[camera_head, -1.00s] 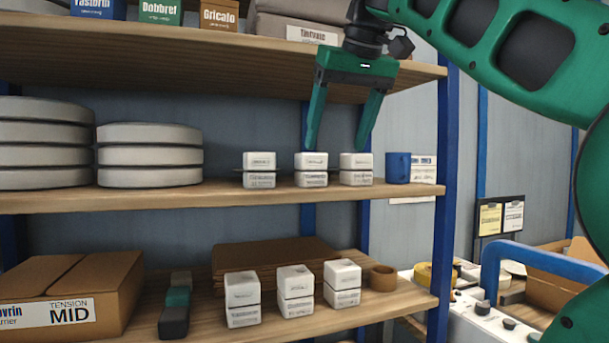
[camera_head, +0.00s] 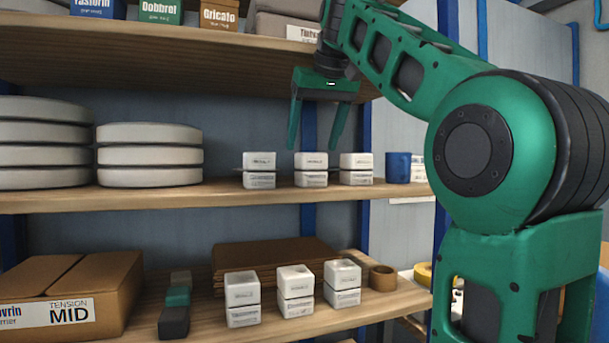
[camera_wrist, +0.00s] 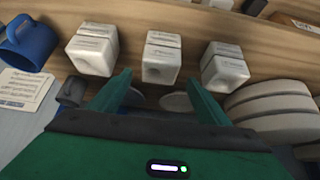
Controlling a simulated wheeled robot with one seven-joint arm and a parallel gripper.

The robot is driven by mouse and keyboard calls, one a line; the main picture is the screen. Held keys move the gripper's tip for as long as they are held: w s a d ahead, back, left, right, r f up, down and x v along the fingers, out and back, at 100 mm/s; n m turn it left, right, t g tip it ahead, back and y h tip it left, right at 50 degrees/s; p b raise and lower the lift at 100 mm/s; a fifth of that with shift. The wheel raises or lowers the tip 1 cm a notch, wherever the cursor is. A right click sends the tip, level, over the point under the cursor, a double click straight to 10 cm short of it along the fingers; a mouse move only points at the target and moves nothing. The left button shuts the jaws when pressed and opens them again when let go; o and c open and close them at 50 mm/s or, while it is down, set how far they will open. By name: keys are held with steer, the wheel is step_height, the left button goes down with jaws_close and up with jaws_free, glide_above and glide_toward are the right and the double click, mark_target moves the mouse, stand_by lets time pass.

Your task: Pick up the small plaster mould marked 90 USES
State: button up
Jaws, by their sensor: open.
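Small white plaster moulds sit in three two-high stacks on the middle shelf: left (camera_head: 259,169), middle (camera_head: 311,169) and right (camera_head: 356,168). More such stacks stand on the lower shelf: left (camera_head: 242,299), middle (camera_head: 295,291) and right (camera_head: 342,283). Their print is too small to read, so I cannot tell which is marked 90 USES. My gripper (camera_head: 313,148) is open and empty, pointing down, with its fingertips around the top of the middle stack in the picture. The wrist view shows my gripper (camera_wrist: 157,80) with the middle stack (camera_wrist: 161,58) just beyond its fingertips.
Grey round stacked slabs (camera_head: 149,155) stand left on the middle shelf (camera_head: 100,200). A blue mug (camera_head: 398,167) is right of the moulds. The upper shelf (camera_head: 180,55) is overhead. The lower shelf holds a cardboard box (camera_head: 65,290) and a brown ring-shaped piece (camera_head: 382,278).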

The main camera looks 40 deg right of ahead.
mark_target(310, 154)
steer(key=shift+x, duration=2.3)
steer(key=shift+s+f, duration=0.1)
steer(key=c, duration=1.4)
